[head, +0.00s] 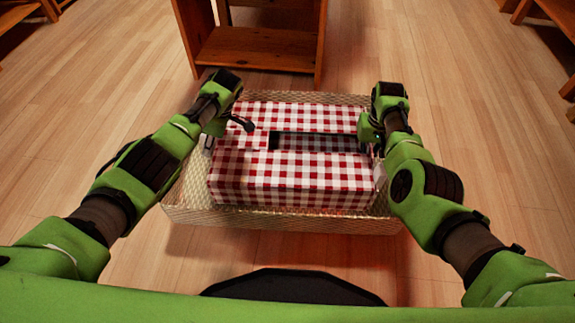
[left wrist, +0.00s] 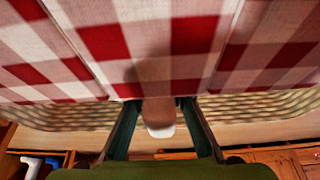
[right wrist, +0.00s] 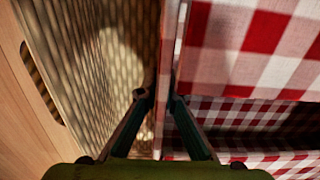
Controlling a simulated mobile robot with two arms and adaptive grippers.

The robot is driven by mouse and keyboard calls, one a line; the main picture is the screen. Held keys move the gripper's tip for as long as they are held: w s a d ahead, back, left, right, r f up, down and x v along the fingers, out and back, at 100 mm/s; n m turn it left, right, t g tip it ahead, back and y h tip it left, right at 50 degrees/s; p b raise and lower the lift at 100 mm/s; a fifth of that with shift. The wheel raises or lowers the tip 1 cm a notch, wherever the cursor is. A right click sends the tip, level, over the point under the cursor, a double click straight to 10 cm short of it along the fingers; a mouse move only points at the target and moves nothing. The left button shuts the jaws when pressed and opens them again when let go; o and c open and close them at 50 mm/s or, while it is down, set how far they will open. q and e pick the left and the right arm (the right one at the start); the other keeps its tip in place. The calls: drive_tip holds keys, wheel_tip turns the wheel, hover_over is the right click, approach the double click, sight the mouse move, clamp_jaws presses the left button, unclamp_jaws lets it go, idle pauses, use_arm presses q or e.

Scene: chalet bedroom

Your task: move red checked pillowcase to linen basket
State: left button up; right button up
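The red checked pillowcase (head: 290,182) is a boxy red-and-white gingham piece with a dark slot across its upper part. It lies inside the shallow woven linen basket (head: 280,217) on the floor. My left gripper (head: 226,132) is open at the pillowcase's left side. In the left wrist view, its fingers (left wrist: 158,104) stand apart around a shaded, white-ended piece below the checked cloth (left wrist: 175,50). My right gripper (head: 372,135) is at the right side. In the right wrist view, its fingers (right wrist: 160,97) straddle the cloth's edge (right wrist: 190,50); whether they pinch it is unclear.
A wooden shelf unit (head: 255,50) stands just behind the basket. More wooden furniture shows at the top left (head: 28,10) and right (head: 550,15) edges. The wooden floor (head: 100,100) is clear left and right of the basket.

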sight(371, 145)
use_arm(q)
drive_tip(key=shift+o, duration=1.3)
use_arm(e)
drive_tip(key=shift+o, duration=1.3)
use_arm(q)
drive_tip(key=shift+r, duration=0.1)
drive_tip(key=v, duration=1.1)
drive_tip(key=shift+d+r, duration=0.25)
drive_tip(key=shift+r, duration=0.1)
use_arm(e)
drive_tip(key=shift+r, duration=0.1)
wheel_tip(371, 145, up, 12)
drive_tip(key=shift+f, duration=0.1)
